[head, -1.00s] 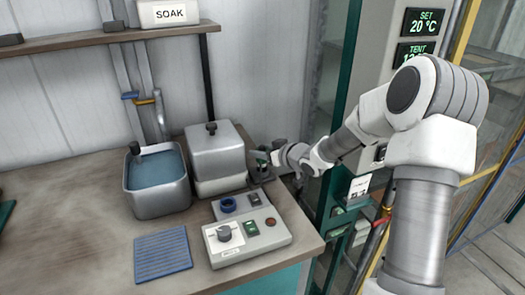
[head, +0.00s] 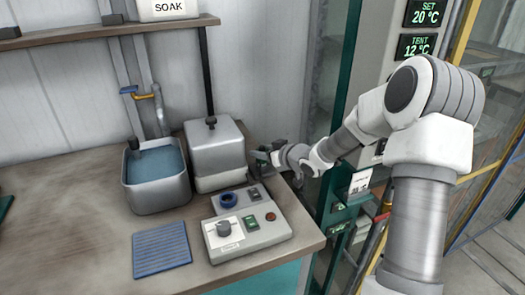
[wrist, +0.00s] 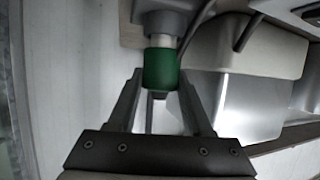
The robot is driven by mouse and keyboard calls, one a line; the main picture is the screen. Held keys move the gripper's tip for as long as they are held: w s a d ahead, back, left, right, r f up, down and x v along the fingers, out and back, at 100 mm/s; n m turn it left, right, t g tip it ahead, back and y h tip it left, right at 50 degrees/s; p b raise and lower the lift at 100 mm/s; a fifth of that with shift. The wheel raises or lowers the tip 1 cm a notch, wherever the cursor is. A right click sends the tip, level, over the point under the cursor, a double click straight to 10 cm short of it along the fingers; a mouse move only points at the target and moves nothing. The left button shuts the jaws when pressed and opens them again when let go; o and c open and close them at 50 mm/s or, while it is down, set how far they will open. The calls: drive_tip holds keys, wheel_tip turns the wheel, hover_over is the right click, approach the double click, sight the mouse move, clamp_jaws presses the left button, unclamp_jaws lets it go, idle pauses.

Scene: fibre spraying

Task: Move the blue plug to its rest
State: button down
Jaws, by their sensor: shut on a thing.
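My gripper (head: 264,157) is at the back right of the bench, beside the lidded metal box. In the wrist view its two fingers (wrist: 160,84) close around a green cylinder (wrist: 161,68) with a pale metallic neck above it. The cylinder's far end runs to a grey part at the top of the picture; I cannot tell whether they are joined. No separate blue plug shows clearly.
The lidded metal box (head: 216,155) stands close to the left of my gripper. A water-filled tank (head: 155,198) is farther left, with a blue ribbed mat (head: 161,250) in front. A green-framed cabinet stands to the right. The bench's left part is clear.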

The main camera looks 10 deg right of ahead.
drive_tip(key=shift+f+b, duration=0.35)
drive_tip(key=shift+f, duration=0.25)
drive_tip(key=shift+c, duration=1.2)
unclamp_jaws()
drive_tip(key=p+v, duration=0.3)
drive_tip(key=v, duration=1.4)
drive_tip(key=shift+s+r+p, duration=0.15)
drive_tip(key=shift+s+p, duration=0.05)
drive_tip(key=shift+p, duration=0.2)
